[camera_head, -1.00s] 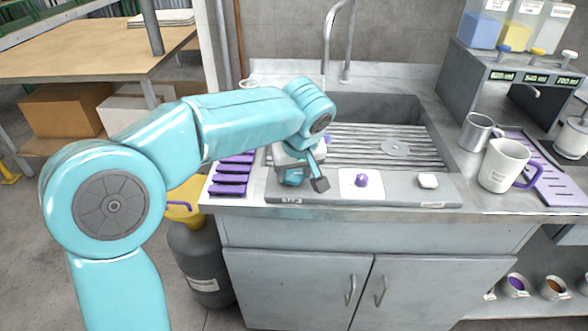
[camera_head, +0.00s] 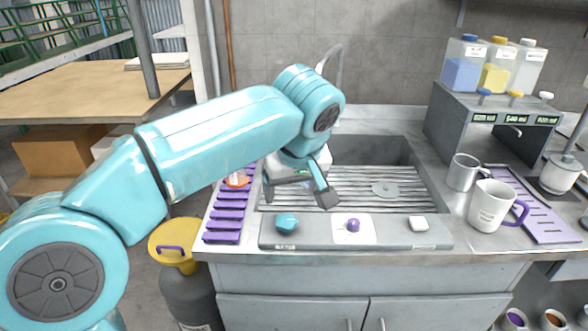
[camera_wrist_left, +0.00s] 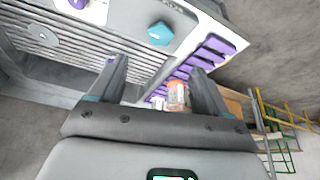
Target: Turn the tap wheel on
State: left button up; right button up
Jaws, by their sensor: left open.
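A grey control strip (camera_head: 383,241) runs along the sink's front edge. It bears a teal faceted knob (camera_head: 286,223) at its left, a small purple knob (camera_head: 353,225) on a white plate, and a white square button (camera_head: 418,223). I cannot tell for certain which one is the tap wheel. My left gripper (camera_head: 298,193) is open and empty, behind and above the teal knob, over the ribbed drainer (camera_head: 362,190). In the left wrist view, the teal knob (camera_wrist_left: 160,33) lies beyond the spread fingers (camera_wrist_left: 158,78), apart from them. My right gripper is not in view.
The faucet (camera_head: 333,65) rises behind the sink, partly behind my left arm. A purple slotted rack (camera_head: 227,212) and an orange-labelled jar (camera_head: 237,181) are at left. A white mug (camera_head: 492,206) and a metal cup (camera_head: 464,172) stand at right. A yellow-topped canister (camera_head: 176,240) stands below left.

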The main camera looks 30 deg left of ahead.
pick_arm(q)
jog(key=v, duration=0.4)
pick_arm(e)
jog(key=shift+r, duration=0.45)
